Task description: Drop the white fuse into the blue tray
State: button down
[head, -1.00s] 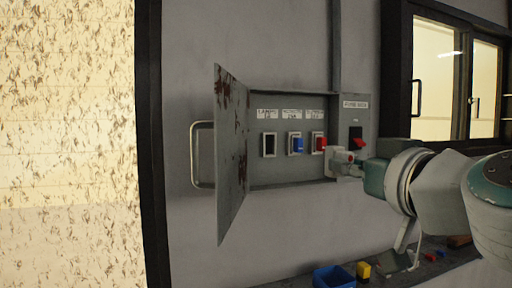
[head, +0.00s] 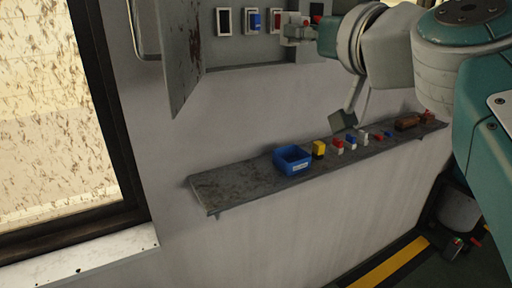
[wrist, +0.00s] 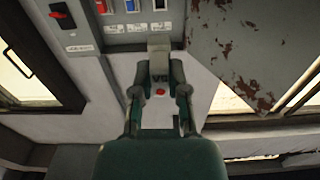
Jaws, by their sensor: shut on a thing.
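The white fuse (wrist: 159,58), pale grey in this light, is clamped between the two fingers of my gripper (wrist: 158,92) in the wrist view. It has dark lettering and a red dot near it. In the head view my gripper (head: 301,30) is in front of the open fuse box, well above the shelf, and the fuse is small there. The blue tray (head: 292,167) sits on the shelf, lower down and slightly left of my gripper. It has a white label on its front, and its inside looks empty.
The grey wall shelf (head: 232,188) holds a yellow block (head: 319,148) and several small red, blue and white pieces right of the tray. The rusty box door (head: 182,60) hangs open at left. The shelf's left end is clear.

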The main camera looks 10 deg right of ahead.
dwell(0.3)
jog(key=w+d+f+y, duration=0.1)
jog(key=w+d+f, duration=0.4)
jog(key=w+f, duration=0.7)
jog(key=shift+h, duration=0.5)
jog(key=shift+w+d+f, duration=1.25)
jog(key=shift+w+f, duration=0.7)
jog(key=shift+f, duration=0.8)
jog(key=shift+w+d+f, duration=1.3)
jog(key=shift+w+f, duration=0.6)
jog(key=shift+f, duration=0.8)
jog(key=shift+w+d+f, duration=1.25)
jog(key=shift+w+f, duration=0.7)
jog(key=shift+f, duration=0.8)
jog(key=c, duration=0.6)
grip_release()
jog(key=shift+o, duration=0.2)
